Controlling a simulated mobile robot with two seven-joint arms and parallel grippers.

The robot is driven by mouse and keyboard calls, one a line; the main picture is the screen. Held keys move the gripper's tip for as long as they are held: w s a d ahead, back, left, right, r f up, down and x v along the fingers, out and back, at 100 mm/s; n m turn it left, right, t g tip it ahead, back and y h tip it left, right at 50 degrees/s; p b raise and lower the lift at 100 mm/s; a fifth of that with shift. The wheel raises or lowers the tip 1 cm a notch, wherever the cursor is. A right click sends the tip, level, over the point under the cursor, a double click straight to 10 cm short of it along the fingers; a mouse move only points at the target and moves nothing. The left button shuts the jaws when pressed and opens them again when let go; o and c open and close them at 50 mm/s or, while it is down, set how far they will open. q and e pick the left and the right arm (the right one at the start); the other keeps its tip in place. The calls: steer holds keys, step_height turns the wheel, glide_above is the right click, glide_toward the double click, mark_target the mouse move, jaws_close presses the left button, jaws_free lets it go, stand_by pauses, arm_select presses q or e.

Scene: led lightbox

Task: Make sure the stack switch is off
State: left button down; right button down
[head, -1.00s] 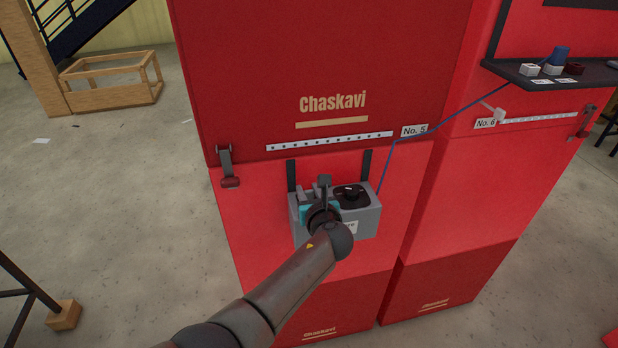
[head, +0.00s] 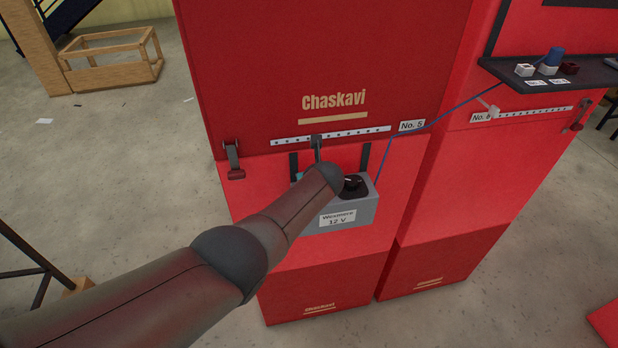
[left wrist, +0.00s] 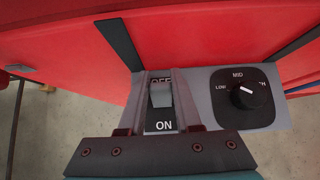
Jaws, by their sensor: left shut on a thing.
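A grey box (head: 346,213) labelled "Wexmere 12 V" is mounted on the red cabinet front. In the left wrist view its switch (left wrist: 161,94) has a pale lever over the upper part of a black plate. The lever partly covers the word OFF; ON below is clear. My left gripper (left wrist: 161,76) reaches in from below, with a grey finger on each side of the switch, shut on it. In the head view my left forearm and wrist hide the switch and most of the gripper. My right gripper is not in view.
A round black dial (left wrist: 243,97) marked LOW, MID and a partly readable third word sits right of the switch. A blue cable (head: 450,110) runs from the box to a dark shelf (head: 590,78) with small objects. A wooden frame (head: 110,60) stands far left.

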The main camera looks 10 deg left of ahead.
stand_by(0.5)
arm_select(q)
steer(key=c, duration=0.6)
jaws_free()
steer(key=shift+s+r, duration=0.1)
steer(key=shift+r, duration=0.1)
steer(key=shift+b+v, duration=0.45)
steer(key=shift+v, duration=0.4)
steer(key=p+v, duration=0.1)
steer(key=v, duration=0.2)
steer(key=shift+s+d+r, duration=0.1)
steer(key=shift+s+r, duration=0.05)
steer(key=v, duration=0.9)
steer(key=shift+r, duration=0.25)
steer(key=shift+s, duration=0.15)
